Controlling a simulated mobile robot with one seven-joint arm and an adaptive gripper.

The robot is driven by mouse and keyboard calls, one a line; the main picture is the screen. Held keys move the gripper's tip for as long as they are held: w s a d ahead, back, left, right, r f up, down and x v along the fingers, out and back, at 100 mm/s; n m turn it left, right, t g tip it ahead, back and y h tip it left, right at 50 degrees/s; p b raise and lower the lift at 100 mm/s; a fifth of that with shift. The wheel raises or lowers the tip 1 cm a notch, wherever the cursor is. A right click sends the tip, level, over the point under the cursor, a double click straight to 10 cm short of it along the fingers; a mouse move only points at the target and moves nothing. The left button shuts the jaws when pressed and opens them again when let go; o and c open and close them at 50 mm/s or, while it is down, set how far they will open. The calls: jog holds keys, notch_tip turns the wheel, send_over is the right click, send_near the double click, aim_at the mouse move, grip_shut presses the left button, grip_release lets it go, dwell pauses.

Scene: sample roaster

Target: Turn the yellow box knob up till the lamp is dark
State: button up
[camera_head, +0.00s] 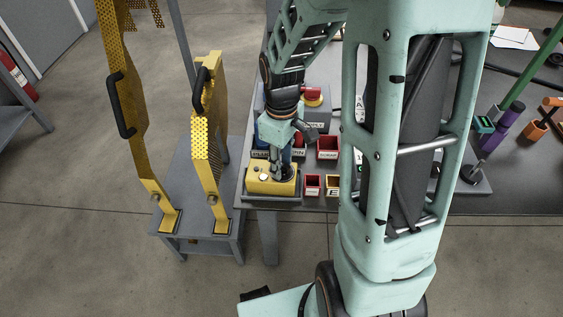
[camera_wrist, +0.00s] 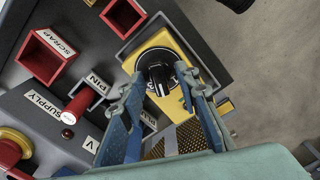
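The yellow box (camera_head: 262,187) sits at the near left corner of the bench, under my gripper (camera_head: 278,174) in the head view. A small pale round spot (camera_head: 264,177) shows on its top; I cannot tell whether it is the lamp or whether it is lit. In the wrist view the yellow box (camera_wrist: 180,42) carries a black knob (camera_wrist: 160,78) on a dark round dial. My gripper (camera_wrist: 163,82) is open, with one blue-padded finger on each side of the knob. I cannot tell whether the fingers touch it. No lamp shows clearly in the wrist view.
Red bins stand beside the box, one by the SCRAP label (camera_wrist: 62,45). A red-handled pin (camera_wrist: 76,106) sits by the PIN label. A red button on a yellow base (camera_head: 313,95) stands behind. Yellow perforated guards (camera_head: 207,145) stand left of the bench.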

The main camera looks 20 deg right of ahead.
jog(key=shift+c, duration=0.2)
grip_shut()
jog(key=m, duration=0.4)
jog(key=shift+m+p, duration=0.3)
jog(key=shift+d+m, duration=0.1)
jog(key=shift+m, duration=1.9)
jog(key=shift+o, duration=0.2)
grip_release()
